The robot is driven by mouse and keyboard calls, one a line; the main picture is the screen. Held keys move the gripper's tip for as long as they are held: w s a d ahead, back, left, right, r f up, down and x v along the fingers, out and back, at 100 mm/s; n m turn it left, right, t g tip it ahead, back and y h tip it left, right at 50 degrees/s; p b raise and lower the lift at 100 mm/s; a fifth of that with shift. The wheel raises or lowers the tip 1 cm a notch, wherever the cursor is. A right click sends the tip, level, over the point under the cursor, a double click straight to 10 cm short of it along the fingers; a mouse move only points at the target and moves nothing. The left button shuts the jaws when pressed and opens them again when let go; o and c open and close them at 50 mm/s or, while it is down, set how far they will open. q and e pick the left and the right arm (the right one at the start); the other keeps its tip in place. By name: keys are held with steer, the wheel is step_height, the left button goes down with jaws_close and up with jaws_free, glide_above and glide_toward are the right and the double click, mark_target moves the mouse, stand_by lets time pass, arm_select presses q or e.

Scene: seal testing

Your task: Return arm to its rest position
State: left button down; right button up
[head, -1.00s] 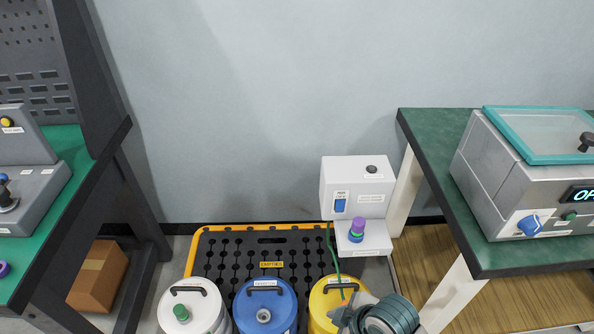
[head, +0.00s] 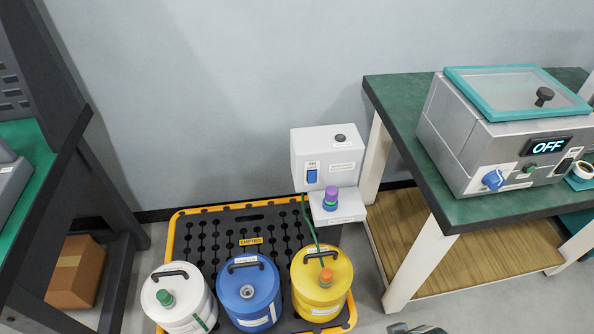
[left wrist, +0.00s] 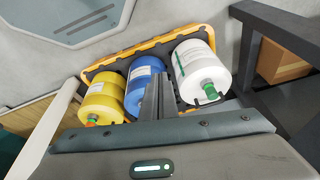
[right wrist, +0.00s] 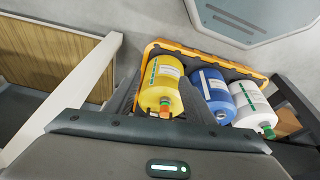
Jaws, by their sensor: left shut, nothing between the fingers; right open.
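My left gripper (left wrist: 155,98) shows in the left wrist view with its fingers together and nothing between them. My right gripper (right wrist: 160,95) shows in the right wrist view, open and empty, in front of the yellow drum (right wrist: 162,88). In the head view only a small grey piece of my arm (head: 412,329) shows at the bottom edge. The yellow drum (head: 324,280), blue drum (head: 249,292) and white drum (head: 180,300) stand in a row on the black pallet with a yellow rim (head: 172,238). Neither gripper touches a drum.
A white box (head: 325,160) with a blue switch and stacked coloured rings stands behind the yellow drum; a green line hangs beside it. A chamber (head: 490,150) reading OFF stands on the right green bench (head: 385,88). A dark bench frame (head: 60,190) and carton (head: 76,272) are left.

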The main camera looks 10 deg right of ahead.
arm_select(q)
steer(key=d+f+t+p, duration=0.1)
steer(key=f+p, duration=0.1)
steer(key=f, duration=1.2)
steer(key=w+d+f+h+p, duration=0.1)
steer(key=d+f+p, duration=0.1)
steer(key=f, duration=1.2)
steer(key=shift+w+d+f+t+p, duration=0.15)
steer(key=shift+t+p, duration=0.15)
steer(key=shift+t, duration=0.1)
arm_select(e)
steer(key=w+a+f+t+y, duration=0.1)
steer(key=a+f, duration=0.2)
steer(key=f, duration=2.5)
steer(key=shift+w+a+f+t, duration=0.15)
steer(key=shift+w+a+t, duration=0.05)
steer(key=shift+t, duration=0.2)
steer(key=shift+a, duration=0.1)
